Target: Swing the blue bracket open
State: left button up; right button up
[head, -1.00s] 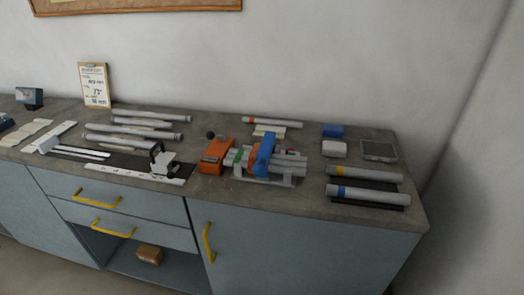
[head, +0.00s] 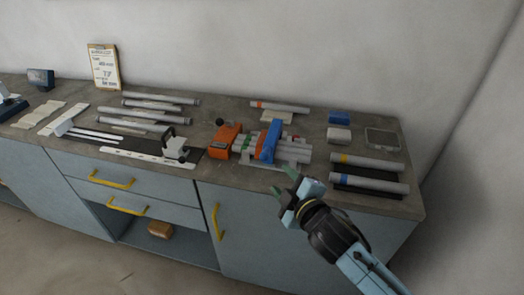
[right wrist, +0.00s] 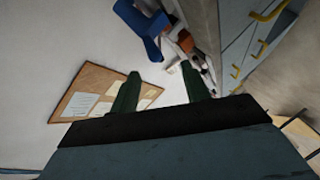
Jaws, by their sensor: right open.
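The blue bracket (head: 270,140) stands across several grey tubes in the frame jig (head: 297,150) on the bench, right of an orange block (head: 224,140). In the right wrist view the blue bracket (right wrist: 147,28) shows at the top, beyond the fingertips. My right gripper (head: 283,184) is open and empty, in front of the bench edge, below and a little right of the bracket, apart from it. Its two green fingers also show spread in the right wrist view (right wrist: 160,85). My left gripper is in neither view.
Grey tubes with yellow and blue bands (head: 366,181) lie on a dark mat at the right. A blue box (head: 339,117) and a white block (head: 339,135) stand behind them. A black-handled clamp (head: 174,146) is left of the orange block. Yellow drawer handles (head: 112,181) project from the front.

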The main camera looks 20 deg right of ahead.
aim_at(265, 158)
jog(key=x, duration=0.4)
jog(key=r+x, duration=0.1)
jog(key=x, duration=0.8)
jog(key=shift+w+a+r, duration=0.1)
jog(key=shift+w+r, duration=0.1)
jog(key=shift+r, duration=0.05)
grip_shut()
